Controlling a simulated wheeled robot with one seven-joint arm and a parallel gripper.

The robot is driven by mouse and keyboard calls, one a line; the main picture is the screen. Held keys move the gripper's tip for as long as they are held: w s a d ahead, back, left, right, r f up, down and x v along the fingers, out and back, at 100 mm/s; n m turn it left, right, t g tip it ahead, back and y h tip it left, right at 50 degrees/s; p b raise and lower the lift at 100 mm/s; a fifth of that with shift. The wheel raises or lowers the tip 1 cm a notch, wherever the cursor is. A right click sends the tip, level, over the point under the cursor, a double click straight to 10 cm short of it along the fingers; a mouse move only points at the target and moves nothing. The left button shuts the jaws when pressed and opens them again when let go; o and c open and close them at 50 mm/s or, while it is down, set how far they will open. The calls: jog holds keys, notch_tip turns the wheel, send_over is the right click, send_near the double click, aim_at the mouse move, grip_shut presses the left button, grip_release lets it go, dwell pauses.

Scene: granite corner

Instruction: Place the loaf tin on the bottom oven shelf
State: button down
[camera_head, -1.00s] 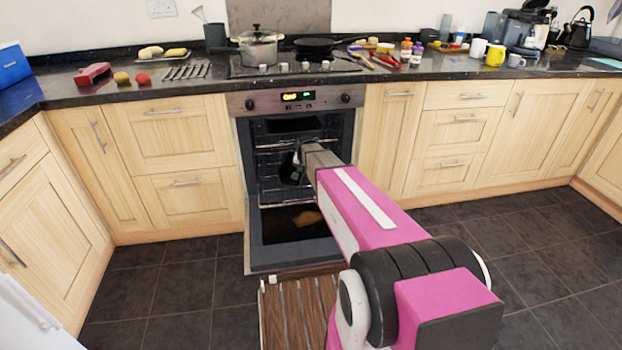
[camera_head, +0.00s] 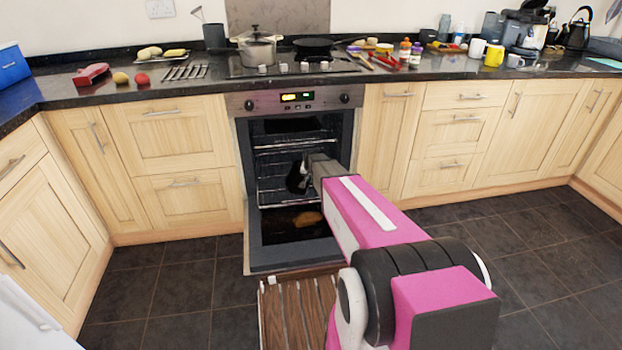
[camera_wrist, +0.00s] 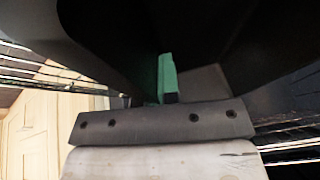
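The loaf tin appears as a large dark shape (camera_wrist: 110,40) filling the top of the wrist view. In the head view it looks like a small black form (camera_head: 296,180) inside the open oven (camera_head: 293,100). My gripper (camera_head: 308,168) reaches into the oven cavity and seems shut on the tin; one green finger pad (camera_wrist: 167,78) shows against the dark surface. The other finger is hidden. The lower wire shelf (camera_head: 270,196) is partly visible below the tin; I cannot tell whether they touch. An upper wire shelf (camera_head: 285,147) is above.
The oven door (camera_head: 262,255) is folded down, with a brownish patch on its inner side. Cabinet fronts (camera_head: 185,135) flank the oven. The counter above holds a pot (camera_head: 257,50), a pan and several foods. The dark tiled floor beside the door is clear.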

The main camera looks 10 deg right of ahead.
jog(key=shift+f, duration=0.1)
jog(key=c, duration=1.3)
grip_release()
jog(key=shift+c, duration=0.2)
jog(key=v, duration=1.2)
jog(key=s+a+r+n+g, duration=0.1)
jog(key=s+n+g, duration=0.3)
jog(key=s, duration=2.6)
jog(key=shift+s+a+n+g, duration=0.3)
jog(key=shift+a+n+g, duration=0.1)
jog(key=shift+a, duration=0.25)
